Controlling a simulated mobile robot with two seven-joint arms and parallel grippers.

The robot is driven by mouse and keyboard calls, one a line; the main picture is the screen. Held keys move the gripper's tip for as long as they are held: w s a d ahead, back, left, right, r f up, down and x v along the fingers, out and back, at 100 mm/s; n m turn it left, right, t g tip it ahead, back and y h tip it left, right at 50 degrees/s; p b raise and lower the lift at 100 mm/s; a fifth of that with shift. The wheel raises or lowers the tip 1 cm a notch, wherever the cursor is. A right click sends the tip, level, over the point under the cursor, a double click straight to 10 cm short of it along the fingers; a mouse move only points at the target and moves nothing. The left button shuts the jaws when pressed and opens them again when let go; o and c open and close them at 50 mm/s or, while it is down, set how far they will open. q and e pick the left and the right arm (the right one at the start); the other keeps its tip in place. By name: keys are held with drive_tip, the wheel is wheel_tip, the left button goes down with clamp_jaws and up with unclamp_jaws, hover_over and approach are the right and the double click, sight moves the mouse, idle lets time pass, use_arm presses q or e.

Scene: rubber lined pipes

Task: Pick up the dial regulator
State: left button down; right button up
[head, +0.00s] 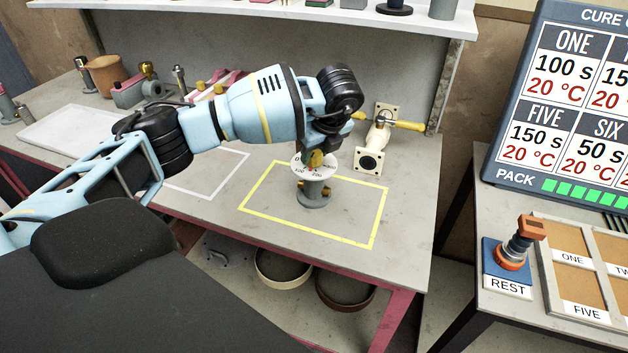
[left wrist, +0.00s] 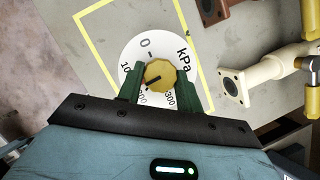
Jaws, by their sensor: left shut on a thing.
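The dial regulator (head: 313,191) stands upright on the workbench inside the yellow taped rectangle, with a grey base and a white round dial plate. In the left wrist view its dial (left wrist: 146,48) reads kPa with a 0 and other numbers, and a yellow knob (left wrist: 160,76) sits at its centre. My left gripper (head: 316,158) comes down over the regulator from above. In the left wrist view its green fingers (left wrist: 160,88) are on either side of the yellow knob, shut on it. My right gripper is not in view.
A cream valve pipe with yellow handles (head: 378,140) stands just behind the regulator, to the right. A white-outlined area (head: 205,172) lies to the left. A shelf (head: 270,12) runs above the bench's back. A REST pad with an orange-topped tool (head: 513,258) is on the right table.

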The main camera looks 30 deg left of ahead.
use_arm(q)
drive_tip(key=shift+r, duration=0.15)
drive_tip(key=shift+r, duration=1.55)
drive_tip(key=shift+s+a+r, duration=0.1)
drive_tip(key=shift+a+r, duration=0.05)
drive_tip(key=s+a+r, duration=0.1)
drive_tip(key=s+a, duration=0.7)
drive_tip(key=s, duration=0.5)
drive_tip(key=shift+s+r+b, duration=0.2)
drive_tip(key=shift+s+b, duration=0.1)
drive_tip(key=shift+d, duration=0.15)
